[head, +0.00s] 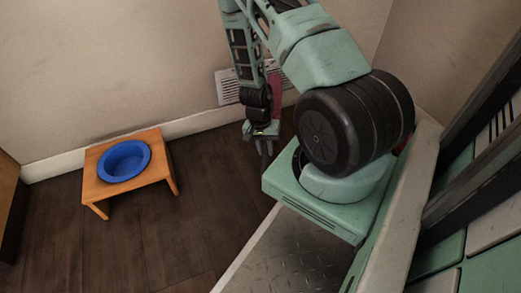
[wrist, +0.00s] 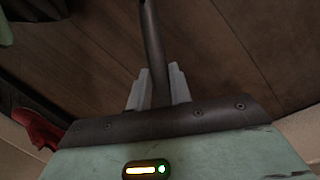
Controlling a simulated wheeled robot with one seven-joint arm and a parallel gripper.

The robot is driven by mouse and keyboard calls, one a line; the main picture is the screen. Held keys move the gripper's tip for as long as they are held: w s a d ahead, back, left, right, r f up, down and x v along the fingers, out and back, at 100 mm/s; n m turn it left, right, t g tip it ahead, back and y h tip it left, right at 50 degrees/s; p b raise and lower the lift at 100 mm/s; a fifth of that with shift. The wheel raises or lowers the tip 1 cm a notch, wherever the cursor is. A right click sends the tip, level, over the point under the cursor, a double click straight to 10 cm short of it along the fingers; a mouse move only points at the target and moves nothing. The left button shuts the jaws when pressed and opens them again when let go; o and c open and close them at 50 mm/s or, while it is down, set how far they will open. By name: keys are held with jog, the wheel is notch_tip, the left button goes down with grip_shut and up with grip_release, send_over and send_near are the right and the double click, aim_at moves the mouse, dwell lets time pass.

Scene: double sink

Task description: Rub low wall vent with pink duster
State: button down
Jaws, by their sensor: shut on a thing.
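The low wall vent (head: 228,86) is a pale slatted grille just above the baseboard in the head view, partly hidden behind my arm. A strip of the pink duster (head: 275,88) shows beside my arm, in front of the vent area. I cannot tell whether it touches the vent. My gripper (head: 264,146) points down beside the wall. In the wrist view, its grey fingers (wrist: 157,88) are shut on a dark rod (wrist: 153,45), which looks like the duster's handle. A red piece (wrist: 38,130) shows at the left edge there; I cannot tell what it belongs to.
A small wooden stand (head: 165,168) holds a blue bowl (head: 124,160) on the dark wood floor, left of my gripper. A white baseboard (head: 55,166) runs along the wall. A wooden cabinet edge (head: 10,200) stands at far left. Floor (head: 150,240) in front of the stand is clear.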

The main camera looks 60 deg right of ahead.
jog(key=shift+s+d+r, duration=0.1)
jog(key=shift+s+d, duration=0.35)
jog(key=shift+d, duration=0.25)
jog(key=shift+p, duration=0.3)
jog(key=shift+w+a+p, duration=1.35)
jog(key=shift+w+a, duration=0.15)
jog(key=shift+a, duration=0.9)
jog(key=shift+w+a+p, duration=1.4)
jog(key=shift+w+a, duration=0.05)
jog(key=shift+a, duration=0.9)
jog(key=shift+w+a+p, duration=1.35)
jog(key=shift+w+a, duration=0.15)
jog(key=shift+a, duration=0.9)
jog(key=shift+s, duration=0.1)
jog(key=shift+s+a+p, duration=0.15)
jog(key=shift+s+a, duration=0.35)
jog(key=shift+s, duration=0.35)
jog(key=shift+s+a+p, duration=0.2)
jog(key=shift+s+a, duration=0.35)
jog(key=shift+s, duration=0.25)
jog(key=shift+s+a+p, duration=0.15)
jog(key=shift+s+a, duration=0.35)
jog(key=shift+s, duration=0.35)
jog(key=shift+s+a, duration=0.4)
jog(key=shift+s, duration=0.25)
jog(key=shift+s+a, duration=0.4)
jog(key=shift+s, duration=0.2)
